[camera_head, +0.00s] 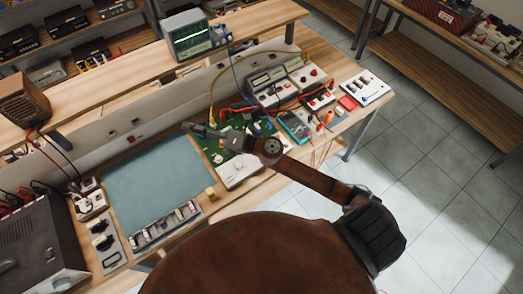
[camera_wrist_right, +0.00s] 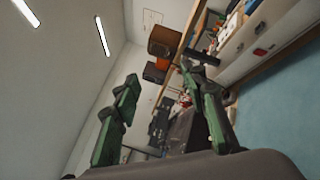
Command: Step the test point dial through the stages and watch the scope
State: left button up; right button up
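The scope (camera_head: 190,38), a grey box with a lit screen and a flat green trace, stands on the raised back shelf. A green circuit board (camera_head: 214,150) lies on the bench beside the blue-grey mat, partly hidden by my right arm. A white panel (camera_head: 238,172) with a small knob sits at the board's front edge; I cannot tell whether this knob is the test point dial. My right gripper (camera_head: 192,129) is above the mat's far right corner, by the board. In the wrist view its green fingers (camera_wrist_right: 160,88) stand apart with nothing between them. My left gripper is out of view.
The mat (camera_head: 155,185) is bare. Power units (camera_head: 280,85), a teal meter (camera_head: 294,127) and loose leads crowd the bench to the right. A dark instrument (camera_head: 38,245) stands at left, and a parts tray (camera_head: 165,226) lies along the mat's front edge.

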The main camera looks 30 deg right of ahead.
jog(key=s+a+f+n+g+h, duration=0.2)
jog(key=s+f+n+g+h, duration=0.15)
jog(key=f+n+g, duration=0.85)
jog(key=d+f+n+h, duration=0.1)
jog(key=d+f+h, duration=0.2)
jog(key=d, duration=0.5)
jog(key=d+f+n+g+h, duration=0.1)
jog(key=d+f+h, duration=0.3)
jog(key=d, duration=0.4)
jog(key=d+f+n+h, duration=0.2)
jog(key=d+f+h, duration=0.1)
jog(key=d, duration=0.6)
jog(key=shift+w+f+n+g, duration=0.3)
jog(key=shift+w+f+g, duration=0.05)
jog(key=shift+f+g, duration=0.1)
jog(key=shift+d+f, duration=0.25)
jog(key=shift+f, duration=0.05)
jog(key=shift+f+p, duration=0.6)
jog(key=shift+f, duration=2.9)
jog(key=shift+a, duration=0.1)
grip_shut()
